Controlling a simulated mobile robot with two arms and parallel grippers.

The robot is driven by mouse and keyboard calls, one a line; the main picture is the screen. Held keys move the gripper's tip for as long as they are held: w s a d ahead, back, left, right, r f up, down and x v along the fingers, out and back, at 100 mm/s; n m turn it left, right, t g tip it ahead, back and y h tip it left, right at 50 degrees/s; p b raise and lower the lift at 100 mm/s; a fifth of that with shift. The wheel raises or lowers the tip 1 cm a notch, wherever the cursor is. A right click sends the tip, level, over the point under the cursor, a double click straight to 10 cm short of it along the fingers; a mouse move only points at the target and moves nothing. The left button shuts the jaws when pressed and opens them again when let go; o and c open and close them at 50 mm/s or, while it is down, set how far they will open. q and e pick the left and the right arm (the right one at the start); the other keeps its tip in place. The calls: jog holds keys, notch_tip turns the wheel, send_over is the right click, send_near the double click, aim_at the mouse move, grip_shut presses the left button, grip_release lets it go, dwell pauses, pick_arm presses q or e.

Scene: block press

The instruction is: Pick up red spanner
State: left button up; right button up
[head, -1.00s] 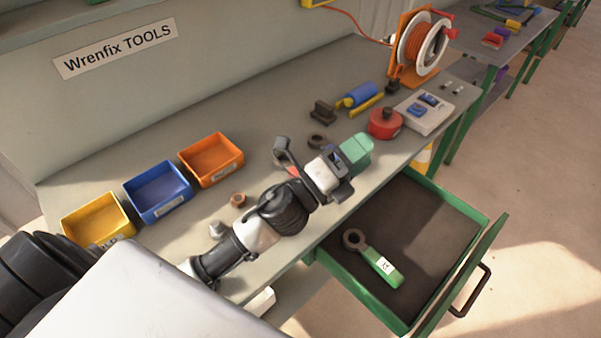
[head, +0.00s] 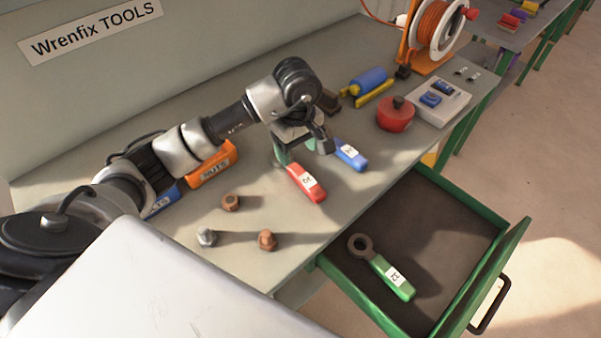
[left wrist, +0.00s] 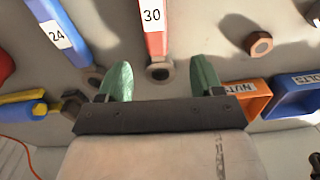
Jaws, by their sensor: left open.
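The red spanner (head: 306,182), labelled 30, lies on the bench with its handle towards the bench's front edge. Its dark ring end is hidden by my left gripper in the head view. In the left wrist view, the red spanner (left wrist: 154,35) shows its ring end between the two green fingertips. My left gripper (head: 300,149) points down over that ring end, open and empty. The left wrist view shows the open left gripper (left wrist: 161,76) with a gap on each side of the ring. My right gripper is not in view.
A blue spanner (head: 350,154) lies close beside the red one. A green spanner (head: 392,278) lies in the open drawer (head: 440,220). Loose nuts (head: 230,202) lie on the bench. An orange bin (head: 215,170), a red round tin (head: 395,115) and a cable reel (head: 437,30) stand around.

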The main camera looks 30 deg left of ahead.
aim_at(300, 172)
pick_arm(q)
notch_tip(300, 172, down, 3)
jog(key=shift+f, duration=0.1)
jog(key=f, duration=0.1)
jog(key=f+p, duration=0.2)
jog(key=f, duration=0.1)
jog(key=shift+w+d, duration=0.15)
jog(key=shift+d, duration=0.15)
jog(key=shift+f, duration=0.6)
jog(key=c, duration=1.1)
jog(key=shift+w, duration=0.1)
jog(key=shift+c, duration=0.4)
jog(key=shift+r, duration=0.15)
